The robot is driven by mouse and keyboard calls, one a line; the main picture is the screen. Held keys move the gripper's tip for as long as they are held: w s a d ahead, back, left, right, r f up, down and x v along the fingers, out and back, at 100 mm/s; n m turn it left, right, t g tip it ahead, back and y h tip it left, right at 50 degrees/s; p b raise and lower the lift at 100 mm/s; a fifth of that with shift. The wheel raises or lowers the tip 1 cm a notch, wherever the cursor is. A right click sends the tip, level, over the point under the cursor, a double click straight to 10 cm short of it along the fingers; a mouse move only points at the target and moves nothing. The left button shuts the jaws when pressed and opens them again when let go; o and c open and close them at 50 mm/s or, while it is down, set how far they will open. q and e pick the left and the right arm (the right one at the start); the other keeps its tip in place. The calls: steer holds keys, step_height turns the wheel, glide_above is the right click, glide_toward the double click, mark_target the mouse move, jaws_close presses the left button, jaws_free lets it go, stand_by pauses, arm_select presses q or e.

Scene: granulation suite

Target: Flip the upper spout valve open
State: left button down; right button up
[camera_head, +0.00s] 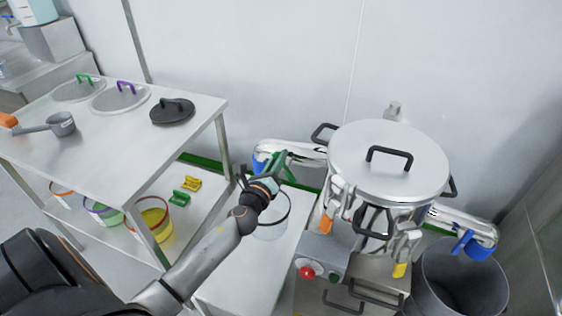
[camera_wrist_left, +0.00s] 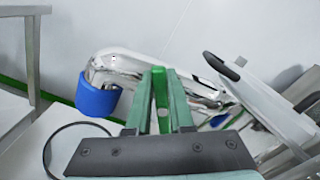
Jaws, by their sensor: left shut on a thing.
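A steel vessel (camera_head: 345,180) stands at the right, with a lid (camera_head: 400,145) on it. Its upper spout (camera_head: 300,150) points left and ends in a blue collar (camera_head: 259,165). In the left wrist view the shiny spout (camera_wrist_left: 128,66) and blue collar (camera_wrist_left: 97,96) lie just beyond my fingers. My left gripper (camera_head: 282,160) is at this spout, its green fingers (camera_wrist_left: 160,100) shut on a thin bright green piece that seems to be the valve handle. The fingers hide most of it, so its angle is unclear. My right gripper is out of view.
A lower spout (camera_head: 480,232) with a blue part points right over a grey bin (camera_head: 455,285). A clear bucket (camera_head: 272,222) stands below my left gripper. A steel table (camera_head: 110,135) with lids and a scoop stands left. A red button (camera_head: 306,272) is below the vessel.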

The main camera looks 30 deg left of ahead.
arm_select(q)
steer(key=n, duration=0.2)
steer(key=f+n+b, duration=0.1)
steer(key=shift+s+a+n, duration=0.1)
steer(key=shift+a+n, duration=0.3)
steer(key=shift+a+f+n+b, duration=0.1)
steer(key=shift+f+n+b, duration=0.2)
steer(key=shift+n, duration=0.95)
steer(key=shift+a+f+n+b, duration=0.15)
steer(key=shift+f+n+b, duration=0.2)
steer(key=shift+n, duration=0.85)
steer(key=shift+a+f+n+b, duration=0.1)
steer(key=shift+f+n+b, duration=0.2)
steer(key=shift+n, duration=0.95)
steer(key=c, duration=0.8)
jaws_free()
steer(key=shift+s, duration=0.2)
